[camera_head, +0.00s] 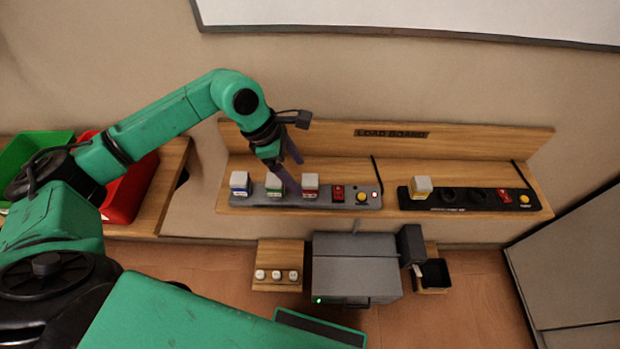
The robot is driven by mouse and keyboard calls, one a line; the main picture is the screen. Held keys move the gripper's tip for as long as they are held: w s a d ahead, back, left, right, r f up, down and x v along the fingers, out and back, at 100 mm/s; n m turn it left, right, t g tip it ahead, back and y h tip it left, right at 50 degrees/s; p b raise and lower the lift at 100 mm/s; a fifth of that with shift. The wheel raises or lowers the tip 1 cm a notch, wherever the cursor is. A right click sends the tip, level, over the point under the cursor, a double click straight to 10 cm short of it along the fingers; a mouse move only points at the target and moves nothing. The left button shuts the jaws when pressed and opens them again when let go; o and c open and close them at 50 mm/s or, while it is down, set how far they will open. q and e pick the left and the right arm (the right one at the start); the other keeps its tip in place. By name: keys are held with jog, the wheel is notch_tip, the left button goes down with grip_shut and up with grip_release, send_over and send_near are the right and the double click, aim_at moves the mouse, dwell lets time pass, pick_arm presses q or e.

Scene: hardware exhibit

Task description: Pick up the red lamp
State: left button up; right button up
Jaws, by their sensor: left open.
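The red lamp (311,185), a block with a pale top and a red lower part, stands upright on the grey panel of the load board. It is the rightmost of three such lamps there. The green lamp (277,186) and the blue lamp (239,184) stand to its left. My left gripper (287,165) is open, with its fingers pointing down above the panel near the green and red lamps. The red lamp appears just right of the fingers, and nothing shows between them. My right gripper is not in view.
A black panel (447,205) to the right holds a yellow lamp (421,187) and empty sockets. A red switch (338,193) and yellow button (362,197) sit right of the red lamp. A wooden back board (480,141) rises behind. A grey machine (356,275) stands in front.

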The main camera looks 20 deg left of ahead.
aim_at(308, 179)
pick_arm(q)
jog(key=shift+w+d+f+p, duration=0.25)
jog(key=shift+w+f, duration=0.1)
jog(key=shift+f, duration=0.25)
jog(key=shift+w+d+f+p, duration=0.15)
jog(key=shift+w+d+f, duration=0.15)
jog(key=shift+f, duration=0.3)
jog(key=p+x, duration=0.2)
jog(key=x, duration=0.2)
jog(key=shift+w+f, duration=0.15)
jog(key=shift+w, duration=0.05)
jog(key=shift+d+f, duration=0.1)
jog(key=shift+f, duration=0.15)
jog(key=shift+c, duration=0.6)
grip_shut()
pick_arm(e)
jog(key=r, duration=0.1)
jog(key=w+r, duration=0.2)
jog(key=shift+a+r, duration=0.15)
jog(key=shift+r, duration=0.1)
pick_arm(q)
jog(key=shift+r, duration=0.1)
